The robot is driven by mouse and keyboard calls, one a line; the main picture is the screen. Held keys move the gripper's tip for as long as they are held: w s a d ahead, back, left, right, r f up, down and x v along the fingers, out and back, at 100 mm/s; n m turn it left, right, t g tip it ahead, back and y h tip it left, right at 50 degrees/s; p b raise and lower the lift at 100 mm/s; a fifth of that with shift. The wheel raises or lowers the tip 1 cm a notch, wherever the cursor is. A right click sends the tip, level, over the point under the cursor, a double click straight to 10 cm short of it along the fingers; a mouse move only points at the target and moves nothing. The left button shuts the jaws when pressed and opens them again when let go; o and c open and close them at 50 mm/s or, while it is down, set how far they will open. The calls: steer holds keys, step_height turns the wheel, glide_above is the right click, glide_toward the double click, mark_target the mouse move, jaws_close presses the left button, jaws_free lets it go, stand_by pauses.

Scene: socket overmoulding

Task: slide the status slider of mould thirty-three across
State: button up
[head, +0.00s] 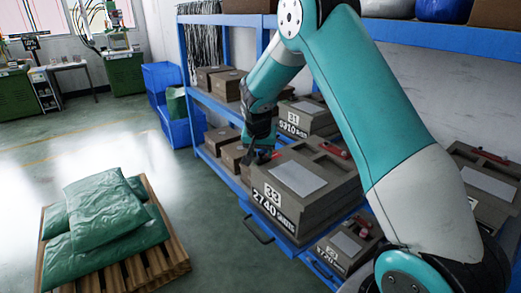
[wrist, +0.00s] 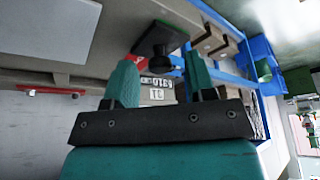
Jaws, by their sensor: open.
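Mould thirty-three (head: 305,205) is a grey-brown block marked 33 and 2740 shots, with a pale plate on top. It sits on a blue shelf tray. Its status slider is at the top left corner, by my gripper (head: 262,152); a little red shows there. In the wrist view, the slider's black knob (wrist: 160,42) stands by a green patch, with red to its left. My gripper (wrist: 160,78) is open, its two teal fingers on either side of the knob in the picture. Contact cannot be told.
Another mould (head: 308,118), marked 31, stands behind. A smaller mould (head: 347,245) is below, and one (head: 490,185) is at the right. Blue shelf posts (head: 187,75) stand close by. A pallet (head: 165,262) with green sacks (head: 105,215) is on the floor at left.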

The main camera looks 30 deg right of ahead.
mark_target(275, 153)
jaws_close()
steer(key=shift+w+d+b, duration=0.1)
steer(key=shift+d+b, duration=0.4)
steer(key=shift+d, duration=2.3)
jaws_free()
steer(key=b+v, duration=0.3)
steer(key=v, duration=1.4)
steer(key=shift+a+r, duration=0.2)
